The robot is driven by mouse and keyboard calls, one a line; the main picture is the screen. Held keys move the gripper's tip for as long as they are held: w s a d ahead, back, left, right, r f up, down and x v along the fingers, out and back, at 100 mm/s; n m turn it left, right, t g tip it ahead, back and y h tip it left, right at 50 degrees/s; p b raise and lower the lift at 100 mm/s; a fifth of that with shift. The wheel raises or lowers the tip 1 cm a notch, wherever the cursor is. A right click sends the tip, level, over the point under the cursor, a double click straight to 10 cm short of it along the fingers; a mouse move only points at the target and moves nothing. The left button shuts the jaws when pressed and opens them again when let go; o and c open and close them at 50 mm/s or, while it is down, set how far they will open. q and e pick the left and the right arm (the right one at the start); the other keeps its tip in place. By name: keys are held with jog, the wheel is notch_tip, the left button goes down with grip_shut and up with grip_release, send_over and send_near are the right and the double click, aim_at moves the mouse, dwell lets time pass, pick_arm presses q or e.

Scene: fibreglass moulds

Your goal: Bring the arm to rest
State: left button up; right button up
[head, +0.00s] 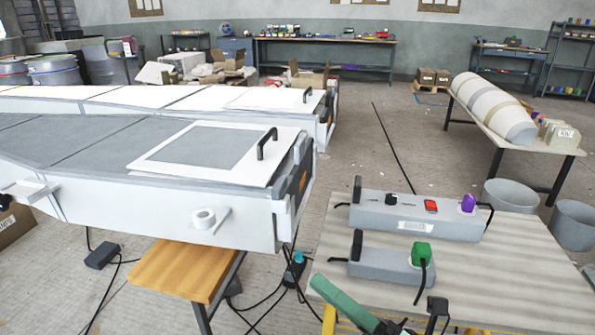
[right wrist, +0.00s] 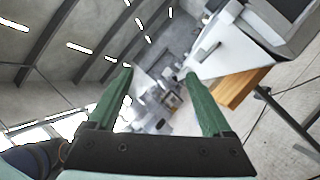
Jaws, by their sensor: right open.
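My right gripper (head: 342,301) shows at the bottom of the head view, with one green finger over the front left of the striped table (head: 500,270). In the right wrist view my right gripper (right wrist: 158,73) has its two green fingers wide apart, with nothing between them. The right wrist view is tilted and looks across the hall, with roof beams at upper left. My left gripper is in neither view.
Two grey power boxes (head: 400,216) (head: 375,268) with plugs stand on the striped table. Open floor (head: 370,140) lies behind.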

jog(key=d+f+m+t+h, duration=0.1)
jog(key=d+f+m+h, duration=0.2)
jog(key=f+m+h, duration=0.35)
jog(key=d+f+m+h, duration=0.3)
jog(key=f+m, duration=0.5)
jog(key=m, duration=0.3)
jog(key=d+f+m+t+h, duration=0.1)
jog(key=d+f+m+h, duration=0.2)
jog(key=f+m+h, duration=0.35)
jog(key=s+f+m+g+p, duration=0.1)
jog(key=s+f+m+g, duration=0.4)
jog(key=s+f+m, duration=0.55)
pick_arm(q)
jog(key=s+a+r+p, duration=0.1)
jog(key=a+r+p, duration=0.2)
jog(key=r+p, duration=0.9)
jog(key=p, duration=0.4)
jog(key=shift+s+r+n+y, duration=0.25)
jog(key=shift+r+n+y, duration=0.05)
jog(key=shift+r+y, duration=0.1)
pick_arm(e)
jog(key=s+d+r+n, duration=0.1)
jog(key=d+r, duration=0.2)
jog(key=r, duration=0.8)
jog(key=shift+s+d+r, duration=0.25)
jog(key=shift+s, duration=0.05)
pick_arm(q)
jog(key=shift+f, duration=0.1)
